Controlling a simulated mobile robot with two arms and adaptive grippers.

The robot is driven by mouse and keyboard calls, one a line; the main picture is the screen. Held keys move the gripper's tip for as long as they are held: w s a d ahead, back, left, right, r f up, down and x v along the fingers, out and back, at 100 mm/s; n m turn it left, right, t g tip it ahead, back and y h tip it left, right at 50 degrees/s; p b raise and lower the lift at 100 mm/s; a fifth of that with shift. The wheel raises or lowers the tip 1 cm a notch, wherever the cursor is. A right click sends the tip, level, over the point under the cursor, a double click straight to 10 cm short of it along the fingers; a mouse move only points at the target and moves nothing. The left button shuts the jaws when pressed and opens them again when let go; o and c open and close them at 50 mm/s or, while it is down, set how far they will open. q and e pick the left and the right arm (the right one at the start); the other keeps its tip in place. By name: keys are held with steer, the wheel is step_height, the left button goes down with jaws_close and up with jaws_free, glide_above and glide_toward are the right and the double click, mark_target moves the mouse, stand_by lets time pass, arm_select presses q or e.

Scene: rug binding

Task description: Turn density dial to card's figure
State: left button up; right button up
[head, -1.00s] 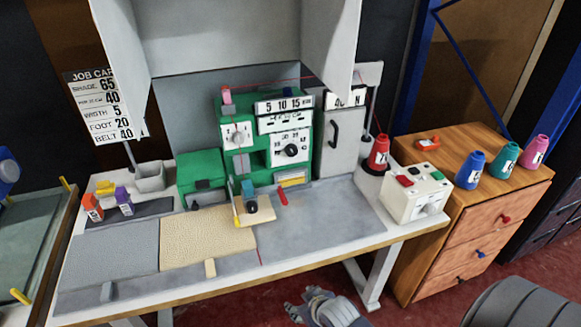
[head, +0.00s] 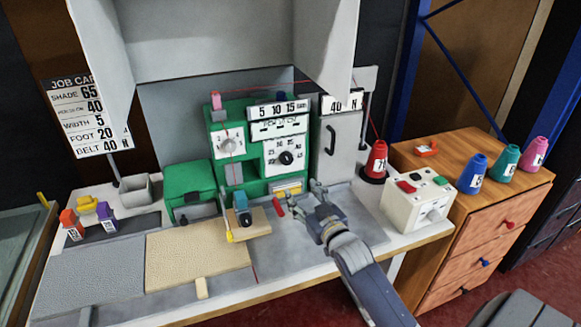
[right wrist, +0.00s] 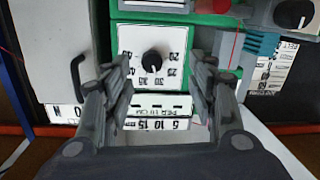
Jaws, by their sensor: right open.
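The green machine (head: 198,178) stands at the back of the bench. Its black dial knob (head: 286,158) sits on a white plate (head: 270,168) with printed numbers. The knob also shows in the right wrist view (right wrist: 152,61), upside down; I cannot tell which number it points to. The job card (head: 88,118) at the left reads SHADE 65, a per-10-cm line 40, WIDTH 5, FOOT 20, BELT 40. My right gripper (head: 310,198) is open and empty over the bench, in front of and below the dial, apart from it. My left gripper is not in view.
A second, pale knob (head: 229,144) is on the machine's left. A grey cabinet door with a black handle (head: 330,140) stands right of the dial. A red cone (head: 376,160) and a white button box (head: 418,200) are further right. A red lever (head: 279,207) lies near my gripper.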

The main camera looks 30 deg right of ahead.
mark_target(288, 162)
steer(key=shift+t, duration=0.3)
steer(key=w+d, duration=0.1)
steer(key=w, duration=0.2)
steer(key=w+d+r, duration=0.1)
steer(key=w, duration=0.3)
steer(key=w+d+r, duration=0.1)
steer(key=w, duration=0.3)
steer(key=shift+w+d+p, duration=0.15)
steer(key=shift+p, duration=0.25)
steer(key=c, duration=1.1)
